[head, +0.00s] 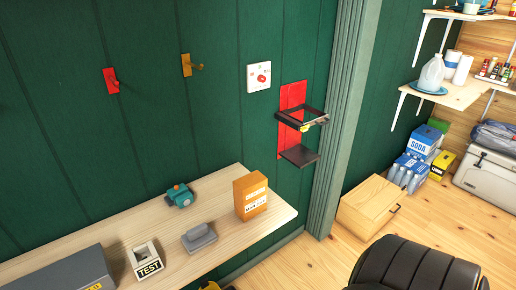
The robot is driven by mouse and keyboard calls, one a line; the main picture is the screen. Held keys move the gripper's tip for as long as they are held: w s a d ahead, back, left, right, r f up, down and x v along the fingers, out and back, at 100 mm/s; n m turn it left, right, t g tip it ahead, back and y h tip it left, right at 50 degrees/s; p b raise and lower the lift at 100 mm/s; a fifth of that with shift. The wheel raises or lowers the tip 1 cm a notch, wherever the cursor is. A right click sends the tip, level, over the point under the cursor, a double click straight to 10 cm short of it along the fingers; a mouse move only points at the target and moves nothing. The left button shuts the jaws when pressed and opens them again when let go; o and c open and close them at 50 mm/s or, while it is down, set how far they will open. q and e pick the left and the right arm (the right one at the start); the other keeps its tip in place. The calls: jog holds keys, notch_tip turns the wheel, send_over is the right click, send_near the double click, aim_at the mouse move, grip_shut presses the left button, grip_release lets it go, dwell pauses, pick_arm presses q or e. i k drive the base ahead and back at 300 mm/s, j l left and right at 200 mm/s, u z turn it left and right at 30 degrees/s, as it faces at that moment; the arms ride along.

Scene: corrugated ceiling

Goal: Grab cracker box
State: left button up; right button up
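An orange box (250,196) with pale lettering stands upright near the right end of the pale wooden shelf (228,182) along the green wall. It looks like the cracker box, but its lettering is too small to read. Its front and one side show, with nothing in front of it. Neither of my grippers is in view.
On the shelf are a teal device (180,196), a grey block (199,238), a TEST-labelled item (146,262) and a grey case (62,272). A red wall bracket (292,95) hangs right of the box. A black ribbed object (414,265) is at bottom right.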

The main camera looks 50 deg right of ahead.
aim_at(250, 190)
jog(key=z, duration=1.4)
jog(key=i+l, duration=0.1)
jog(key=l, duration=0.2)
jog(key=i+l+u, duration=0.15)
jog(key=l, duration=0.2)
jog(key=k, duration=0.05)
